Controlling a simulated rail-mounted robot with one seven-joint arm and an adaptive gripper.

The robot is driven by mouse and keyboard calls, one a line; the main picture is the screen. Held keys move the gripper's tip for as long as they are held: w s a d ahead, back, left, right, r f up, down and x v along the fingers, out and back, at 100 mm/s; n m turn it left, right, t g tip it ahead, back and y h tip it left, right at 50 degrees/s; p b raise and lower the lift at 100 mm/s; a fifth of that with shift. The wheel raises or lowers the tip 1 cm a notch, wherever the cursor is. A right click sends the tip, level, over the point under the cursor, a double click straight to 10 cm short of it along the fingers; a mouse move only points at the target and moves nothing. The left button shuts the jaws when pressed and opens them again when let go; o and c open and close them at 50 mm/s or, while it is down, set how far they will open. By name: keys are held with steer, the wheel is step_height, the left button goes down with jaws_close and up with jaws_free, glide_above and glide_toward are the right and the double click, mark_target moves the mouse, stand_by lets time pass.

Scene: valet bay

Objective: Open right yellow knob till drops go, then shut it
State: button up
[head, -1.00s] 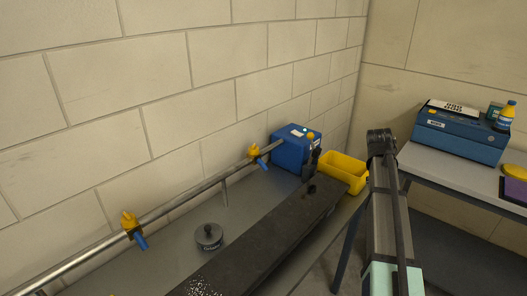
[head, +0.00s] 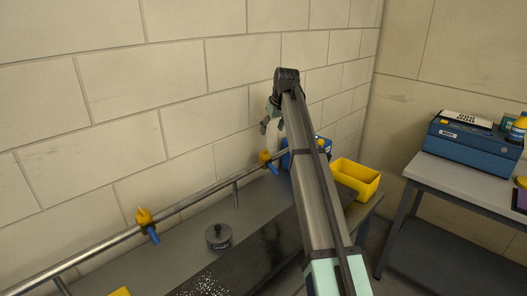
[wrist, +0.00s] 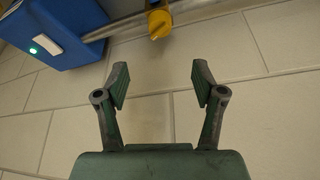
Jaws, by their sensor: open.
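The right yellow knob (head: 265,157) sits on the metal pipe along the wall, above a blue spout (head: 273,168). In the wrist view a yellow knob (wrist: 159,23) shows at the top, beyond my fingertips and apart from them. My gripper (head: 266,124) is up near the wall, above the right knob in the head view. In the wrist view my gripper (wrist: 158,82) is open, with nothing between its fingers. A second yellow knob (head: 144,215) is farther left on the pipe. No drops show at the right spout.
A blue box (head: 285,160) stands at the pipe's right end, partly behind my arm; the wrist view shows its green light. A lidded grey pot (head: 218,236) and a dark, white-speckled mat (head: 262,250) lie below. A yellow bin (head: 355,178) stands at right.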

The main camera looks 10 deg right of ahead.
mark_target(266, 151)
steer(key=p+x, duration=0.3)
steer(key=x, duration=1.1)
steer(key=c, duration=1.1)
